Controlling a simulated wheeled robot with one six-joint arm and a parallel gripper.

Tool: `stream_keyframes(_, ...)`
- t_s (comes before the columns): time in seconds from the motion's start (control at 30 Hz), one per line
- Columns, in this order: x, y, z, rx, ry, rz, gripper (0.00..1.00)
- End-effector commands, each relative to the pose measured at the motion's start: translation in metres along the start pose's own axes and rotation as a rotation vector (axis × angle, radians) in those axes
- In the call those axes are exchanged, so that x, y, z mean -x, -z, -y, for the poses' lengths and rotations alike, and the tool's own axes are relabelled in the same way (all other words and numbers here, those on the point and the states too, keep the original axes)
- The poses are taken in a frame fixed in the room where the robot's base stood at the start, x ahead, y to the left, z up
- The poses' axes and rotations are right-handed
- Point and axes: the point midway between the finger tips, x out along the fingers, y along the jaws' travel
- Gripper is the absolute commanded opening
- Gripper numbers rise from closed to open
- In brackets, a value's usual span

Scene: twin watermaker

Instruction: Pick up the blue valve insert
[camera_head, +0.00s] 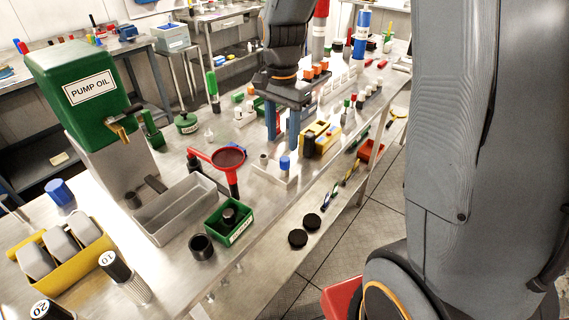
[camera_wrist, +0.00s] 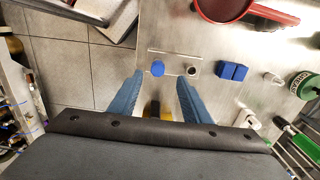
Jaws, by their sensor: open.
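The blue valve insert (camera_head: 285,163) stands upright on a small light plate on the metal bench, with a blue top over a pale lower part. In the wrist view its round blue top (camera_wrist: 158,68) shows just beyond my fingertips, roughly between their lines. My gripper (camera_head: 283,143) points down with its two blue fingers apart and nothing between them. In the wrist view my gripper (camera_wrist: 159,76) is also open. It appears above and slightly behind the insert; I cannot tell the exact height gap.
A grey cylinder with a dark hole (camera_wrist: 192,69) stands beside the insert on the plate. A red funnel (camera_head: 229,158) is to the left. A yellow block (camera_head: 321,138) is close to the right finger. A green bin (camera_head: 229,221) and the bench's front edge are nearer.

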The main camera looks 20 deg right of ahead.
Motion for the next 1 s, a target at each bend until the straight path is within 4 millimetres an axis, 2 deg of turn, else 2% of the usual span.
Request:
stream_keyframes(0.7,-0.072,0.002,-0.005,-0.006,-0.003,0.002,0.44)
stream_keyframes(1.0,-0.075,0.002,-0.004,-0.005,-0.001,0.0,0.44)
